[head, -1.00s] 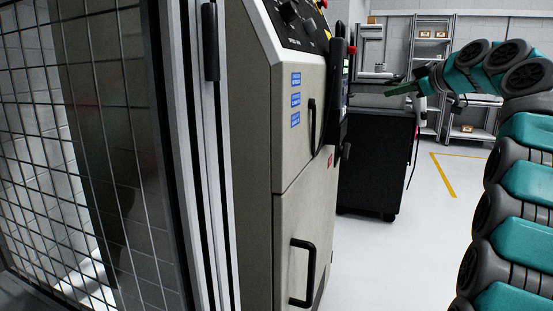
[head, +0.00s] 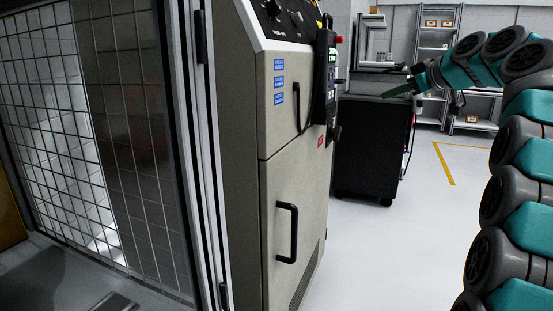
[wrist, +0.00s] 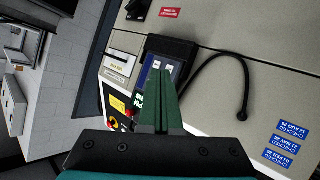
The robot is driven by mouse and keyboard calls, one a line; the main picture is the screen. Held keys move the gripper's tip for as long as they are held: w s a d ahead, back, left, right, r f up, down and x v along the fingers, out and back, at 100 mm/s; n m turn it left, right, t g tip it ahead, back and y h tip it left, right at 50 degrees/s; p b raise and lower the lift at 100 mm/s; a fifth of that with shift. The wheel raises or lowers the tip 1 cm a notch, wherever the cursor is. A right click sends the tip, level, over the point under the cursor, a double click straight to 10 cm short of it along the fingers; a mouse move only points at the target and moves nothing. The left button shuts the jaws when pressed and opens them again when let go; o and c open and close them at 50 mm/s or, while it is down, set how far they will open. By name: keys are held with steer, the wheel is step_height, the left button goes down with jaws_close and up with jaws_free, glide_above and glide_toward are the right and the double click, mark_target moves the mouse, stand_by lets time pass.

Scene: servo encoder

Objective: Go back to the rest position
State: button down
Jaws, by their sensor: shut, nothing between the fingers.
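My gripper (head: 398,90) is at the end of my teal and grey arm, on the right side of the head view. It is raised in front of the dark cart and points left toward the machine cabinet. In the wrist view my gripper (wrist: 160,72) has its green fingers together, with nothing between them. The fingers overlap the control pendant (wrist: 172,55) on the cabinet in that picture. I cannot tell any contact there.
A beige machine cabinet (head: 292,180) with black handles stands in the centre. A mesh-panelled door (head: 60,120) fills the left. A black cart (head: 372,150) stands behind. Shelves (head: 436,45) are at the back right. Clear floor (head: 400,250) lies between cabinet and arm.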

steer(key=s+a+f+m+g+h, duration=0.1)
steer(key=s+a+f+m+g, duration=0.25)
steer(key=s+a+f, duration=0.55)
steer(key=s+a+f+m+g, duration=0.2)
steer(key=s+a+f+g, duration=0.3)
steer(key=s+f, duration=0.55)
steer(key=s+f+m+g+h, duration=0.1)
steer(key=s+f, duration=0.6)
steer(key=s, duration=0.4)
steer(key=s+f+m+g+h, duration=0.1)
steer(key=s+f+g+h, duration=0.1)
steer(key=s+f, duration=0.6)
steer(key=s+f+m+g+h, duration=0.1)
steer(key=s+f+g, duration=0.1)
steer(key=s+f, duration=0.5)
steer(key=s, duration=0.6)
steer(key=shift+s+f+h, duration=0.2)
steer(key=shift+s+h, duration=0.1)
steer(key=shift+h, duration=0.1)
steer(key=shift+d, duration=0.1)
